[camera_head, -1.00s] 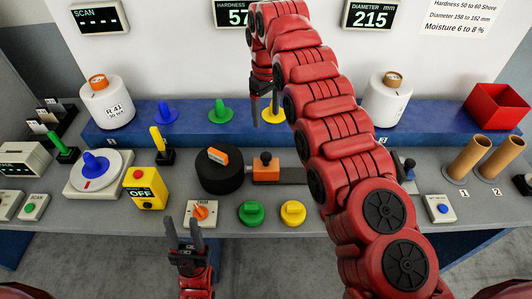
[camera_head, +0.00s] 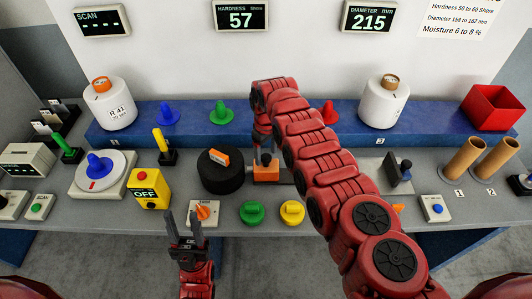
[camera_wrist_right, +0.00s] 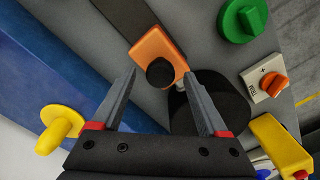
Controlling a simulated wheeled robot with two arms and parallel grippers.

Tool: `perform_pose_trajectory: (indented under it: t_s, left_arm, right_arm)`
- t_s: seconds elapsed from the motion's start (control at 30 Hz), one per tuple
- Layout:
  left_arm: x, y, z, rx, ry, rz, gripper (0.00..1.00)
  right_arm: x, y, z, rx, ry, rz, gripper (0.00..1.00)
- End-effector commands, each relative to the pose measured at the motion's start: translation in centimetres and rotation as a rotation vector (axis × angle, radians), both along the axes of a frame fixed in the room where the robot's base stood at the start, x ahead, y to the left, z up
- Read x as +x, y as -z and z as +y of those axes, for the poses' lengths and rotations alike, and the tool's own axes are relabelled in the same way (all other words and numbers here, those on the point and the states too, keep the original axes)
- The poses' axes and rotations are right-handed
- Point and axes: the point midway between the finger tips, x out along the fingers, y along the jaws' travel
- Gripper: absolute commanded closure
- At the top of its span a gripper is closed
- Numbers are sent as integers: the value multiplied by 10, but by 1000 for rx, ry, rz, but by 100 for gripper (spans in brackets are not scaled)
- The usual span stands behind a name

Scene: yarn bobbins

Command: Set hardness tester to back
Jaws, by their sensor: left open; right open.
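An orange block (camera_head: 266,174) with a black knob sits on a dark rail, right of a black round drum (camera_head: 216,178) with an orange handle; which part is named the hardness tester cannot be read. My right gripper (camera_head: 263,148) is open just above the knob. In the right wrist view the black knob (camera_wrist_right: 160,73) shows between the open fingertips (camera_wrist_right: 161,77), with no visible contact. A display (camera_head: 240,15) labelled hardness reads 57. My left gripper (camera_head: 185,218) is open and empty near the front edge, by the small box with an orange dial (camera_head: 204,211).
Green (camera_head: 252,213) and yellow (camera_head: 292,211) knobs lie in front of the rail. The yellow OFF box (camera_head: 150,189) stands at left. A blue shelf (camera_head: 140,137) runs behind with pegs and white bobbins. My right forearm covers the table's middle right.

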Motion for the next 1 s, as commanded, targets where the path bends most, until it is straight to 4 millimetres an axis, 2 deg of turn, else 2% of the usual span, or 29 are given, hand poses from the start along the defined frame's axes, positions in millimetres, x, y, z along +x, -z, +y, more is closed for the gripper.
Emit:
perform_pose_trajectory:
  t_s: [0.13,0.4,0.83,1.0]
  left_arm:
    - [0,2,0,0,0,-1,55]
    - [0,2,0,0,0,0,55]
    - [0,2,0,0,0,0,55]
    - [0,2,0,0,0,0,55]
  right_arm:
    - [0,8,0,1,-1,-1,23]
    - [0,8,0,0,-1,0,23]
    - [-1,8,0,0,-1,1,100]
    - [-1,8,0,0,-1,1,100]
